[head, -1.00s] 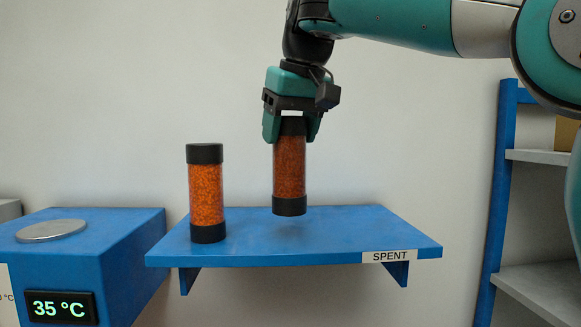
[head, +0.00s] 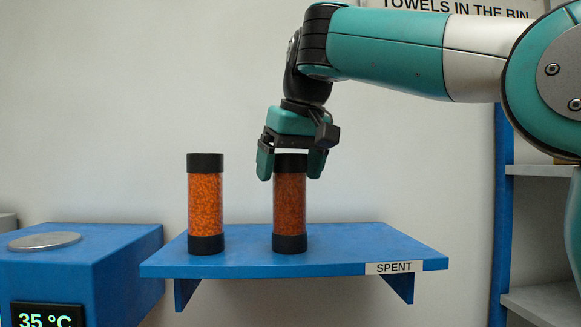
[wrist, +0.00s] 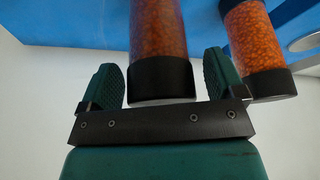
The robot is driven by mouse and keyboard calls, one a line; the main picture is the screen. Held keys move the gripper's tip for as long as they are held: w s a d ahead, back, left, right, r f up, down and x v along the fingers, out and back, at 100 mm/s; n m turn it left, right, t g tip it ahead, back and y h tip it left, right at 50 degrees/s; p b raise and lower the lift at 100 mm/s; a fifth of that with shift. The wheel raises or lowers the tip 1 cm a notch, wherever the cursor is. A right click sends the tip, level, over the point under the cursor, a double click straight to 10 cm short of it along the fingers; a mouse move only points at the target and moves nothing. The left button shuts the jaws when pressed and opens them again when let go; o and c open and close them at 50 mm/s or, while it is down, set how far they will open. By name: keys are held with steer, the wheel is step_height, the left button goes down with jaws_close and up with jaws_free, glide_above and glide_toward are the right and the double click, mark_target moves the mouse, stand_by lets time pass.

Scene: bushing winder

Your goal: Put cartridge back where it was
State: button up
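A cartridge (head: 289,205) with dark orange filling and black end caps stands upright on the blue shelf (head: 335,262) labelled SPENT. My gripper (head: 291,170) is over its top, with one finger on each side. In the wrist view the cartridge (wrist: 158,35) lies between my fingers (wrist: 163,85) with a gap on both sides, so the gripper is open. A second, brighter orange cartridge (head: 205,205) stands upright to the left on the same shelf; it also shows in the wrist view (wrist: 257,45).
A blue box (head: 110,262) with a round metal plate (head: 44,241) and a display (head: 47,316) reading 35 °C stands at the left. A blue-framed rack (head: 503,215) with pale shelves is at the right. The shelf's right part is clear.

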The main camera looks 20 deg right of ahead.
steer(key=shift+r, duration=0.1)
steer(key=shift+r+p, duration=0.4)
steer(key=shift+p, duration=0.05)
steer(key=p+v, duration=1)
steer(key=v, duration=0.1)
steer(key=shift+s+r, duration=0.15)
steer(key=shift+s, duration=0.1)
steer(key=s+a+f+n+g, duration=0.15)
steer(key=s+f, duration=0.25)
steer(key=f, duration=0.5)
steer(key=s+f+n, duration=0.3)
steer(key=f, duration=0.6)
steer(key=s+a+f+g+y, duration=0.3)
steer(key=s+f, duration=0.6)
steer(key=s, duration=0.4)
steer(key=shift+a+f+n+y, duration=0.3)
steer(key=shift+a+f+n, duration=0.05)
steer(key=shift+f, duration=0.05)
